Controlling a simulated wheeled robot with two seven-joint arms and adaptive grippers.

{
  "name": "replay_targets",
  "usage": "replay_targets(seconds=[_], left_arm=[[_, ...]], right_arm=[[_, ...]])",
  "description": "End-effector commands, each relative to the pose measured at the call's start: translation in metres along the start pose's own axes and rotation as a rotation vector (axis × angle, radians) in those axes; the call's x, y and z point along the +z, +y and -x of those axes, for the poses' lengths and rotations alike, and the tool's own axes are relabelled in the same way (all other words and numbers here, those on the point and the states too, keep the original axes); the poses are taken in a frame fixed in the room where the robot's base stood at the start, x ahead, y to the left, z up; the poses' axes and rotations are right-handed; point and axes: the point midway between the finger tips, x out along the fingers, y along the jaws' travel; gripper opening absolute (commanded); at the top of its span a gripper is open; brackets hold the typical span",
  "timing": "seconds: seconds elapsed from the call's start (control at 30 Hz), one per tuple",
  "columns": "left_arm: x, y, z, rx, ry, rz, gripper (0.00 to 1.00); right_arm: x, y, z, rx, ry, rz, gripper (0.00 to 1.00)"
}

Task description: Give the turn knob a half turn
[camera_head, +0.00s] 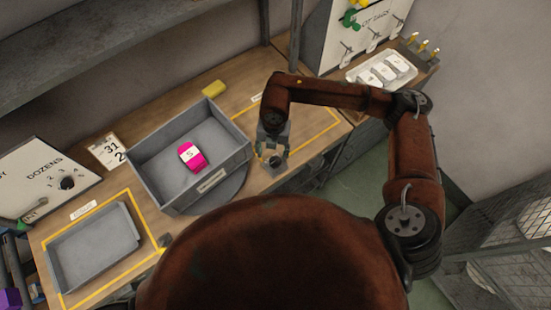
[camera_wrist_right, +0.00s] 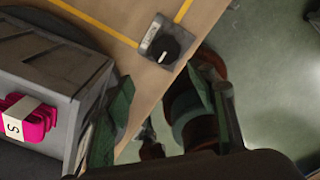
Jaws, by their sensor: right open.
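A black turn knob (camera_wrist_right: 166,46) with a white pointer line sits on a small grey plate at the table's front edge. The pointer line runs roughly up and down in that view. My left gripper is not in view.
A grey bin (camera_head: 240,160) with a pink banded sock bundle (camera_head: 192,156) stands left of the knob. A grey tray (camera_head: 92,247) lies farther left, near a DOZENS panel (camera_head: 40,180) with another black knob. A yellow block (camera_head: 214,88) lies behind the bin.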

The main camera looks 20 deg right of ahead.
Motion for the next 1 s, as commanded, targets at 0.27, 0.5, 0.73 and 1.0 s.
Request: replay_targets(seconds=[0.27, 0.5, 0.73, 1.0], left_arm=[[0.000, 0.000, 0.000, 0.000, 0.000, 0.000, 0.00], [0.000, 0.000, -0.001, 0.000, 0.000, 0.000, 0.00], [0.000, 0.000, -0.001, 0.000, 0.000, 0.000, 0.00], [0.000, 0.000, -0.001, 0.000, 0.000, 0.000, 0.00]], right_arm=[[0.012, -0.011, -0.025, -0.043, -0.033, -0.022, 0.51], [0.013, -0.012, -0.061, -0.039, -0.032, -0.021, 0.51], [0.013, -0.012, -0.076, -0.038, -0.033, -0.019, 0.51], [0.013, -0.012, -0.076, -0.037, -0.033, -0.018, 0.49]])
